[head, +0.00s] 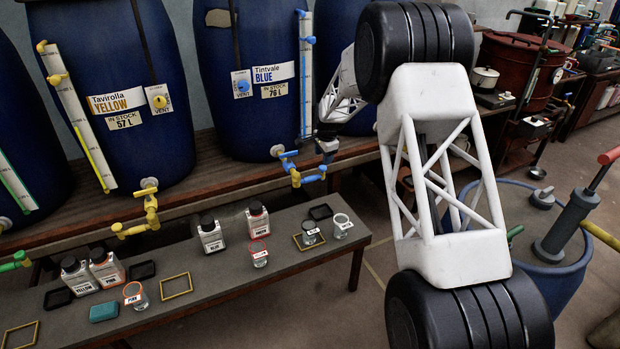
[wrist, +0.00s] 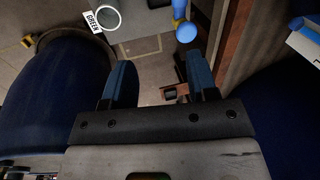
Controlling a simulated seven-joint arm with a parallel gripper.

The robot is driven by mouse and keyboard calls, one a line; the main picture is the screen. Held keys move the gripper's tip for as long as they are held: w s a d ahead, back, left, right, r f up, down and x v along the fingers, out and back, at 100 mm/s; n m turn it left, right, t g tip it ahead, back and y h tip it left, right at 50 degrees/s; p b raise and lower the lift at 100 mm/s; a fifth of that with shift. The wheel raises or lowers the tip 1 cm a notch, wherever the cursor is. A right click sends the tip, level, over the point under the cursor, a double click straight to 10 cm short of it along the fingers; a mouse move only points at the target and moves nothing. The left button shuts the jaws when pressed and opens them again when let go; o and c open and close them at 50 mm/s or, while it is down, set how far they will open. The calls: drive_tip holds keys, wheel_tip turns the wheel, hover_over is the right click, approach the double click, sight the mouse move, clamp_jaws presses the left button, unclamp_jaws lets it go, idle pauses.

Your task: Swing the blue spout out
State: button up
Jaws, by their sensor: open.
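The blue spout (head: 309,178) is on a blue tap low on the front of the Tintvale BLUE drum (head: 215,125), above the low bench. Blue tap parts also show in the wrist view (wrist: 186,31), beyond and near my right finger. My gripper (head: 328,147) is just above and right of the spout in the head view. In the wrist view, my gripper (wrist: 160,75) has its two fingers wide apart with nothing between them. No contact with the spout is visible. My arm covers much of the right of the head view.
The low bench (head: 335,245) holds several bottles, small jars and tagged rings. A yellow tap (head: 150,205) is on the Tavirolla YELLOW drum (head: 95,120) at left. A blue vat (head: 555,280) with a stirrer stands at right. Floor shows between bench and vat.

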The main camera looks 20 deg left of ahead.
hover_over(310, 177)
wheel_tip(310, 177, down, 6)
drive_tip(key=shift+s+d+f+m, duration=0.15)
drive_tip(key=shift+s+d+m, duration=0.15)
drive_tip(key=shift+s+d, duration=0.15)
drive_tip(key=shift+w+a+f, duration=0.15)
drive_tip(key=shift+w+f, duration=0.05)
drive_tip(key=shift+f, duration=1.05)
drive_tip(key=shift+w+a+f, duration=0.15)
drive_tip(key=shift+a+f, duration=0.05)
drive_tip(key=shift+f, duration=1.1)
drive_tip(key=shift+w+a+f, duration=0.15)
drive_tip(key=shift+w+f, duration=0.05)
drive_tip(key=shift+f, duration=1.05)
clamp_jaws()
